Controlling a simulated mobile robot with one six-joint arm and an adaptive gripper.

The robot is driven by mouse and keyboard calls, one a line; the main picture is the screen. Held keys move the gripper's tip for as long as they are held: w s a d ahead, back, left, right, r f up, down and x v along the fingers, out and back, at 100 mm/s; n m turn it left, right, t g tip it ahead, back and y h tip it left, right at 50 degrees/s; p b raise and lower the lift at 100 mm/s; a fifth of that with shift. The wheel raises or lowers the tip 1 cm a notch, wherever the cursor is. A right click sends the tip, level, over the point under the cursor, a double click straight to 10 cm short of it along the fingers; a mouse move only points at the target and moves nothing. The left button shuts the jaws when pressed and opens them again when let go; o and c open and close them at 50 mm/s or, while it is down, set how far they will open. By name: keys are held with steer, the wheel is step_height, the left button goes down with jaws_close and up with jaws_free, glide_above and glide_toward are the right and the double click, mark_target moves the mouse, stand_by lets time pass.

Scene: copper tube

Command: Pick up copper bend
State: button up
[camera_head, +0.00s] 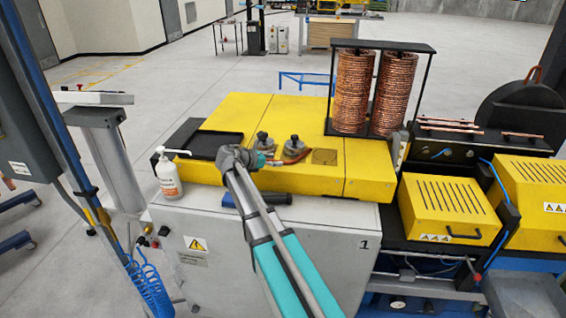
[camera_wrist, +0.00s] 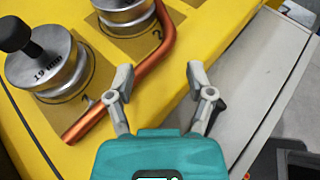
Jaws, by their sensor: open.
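The copper bend (camera_wrist: 137,76) is a thin orange-brown tube. In the wrist view it runs from the lower left up to the right, then curves at the top past the round metal dies. In the head view the copper bend (camera_head: 289,159) lies by the dies on the yellow machine top. My gripper (camera_wrist: 158,82) is open, its two grey fingers apart with nothing between them. In the wrist view the tube is left of and beyond the fingers. In the head view my gripper (camera_head: 262,160) is low over the machine top, partly hiding the tube.
Two metal dies with black knobs, one here (camera_wrist: 42,62), stand close beside the tube. A black tray (camera_head: 215,145) and a white pump bottle (camera_head: 168,175) are left. A rack with two copper coils (camera_head: 352,92) stands behind right. The yellow top right of my gripper is clear.

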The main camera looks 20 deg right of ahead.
steer(key=shift+d, duration=0.2)
steer(key=shift+b+x, duration=0.95)
steer(key=shift+x, duration=1.7)
steer(key=shift+s, duration=0.1)
jaws_close()
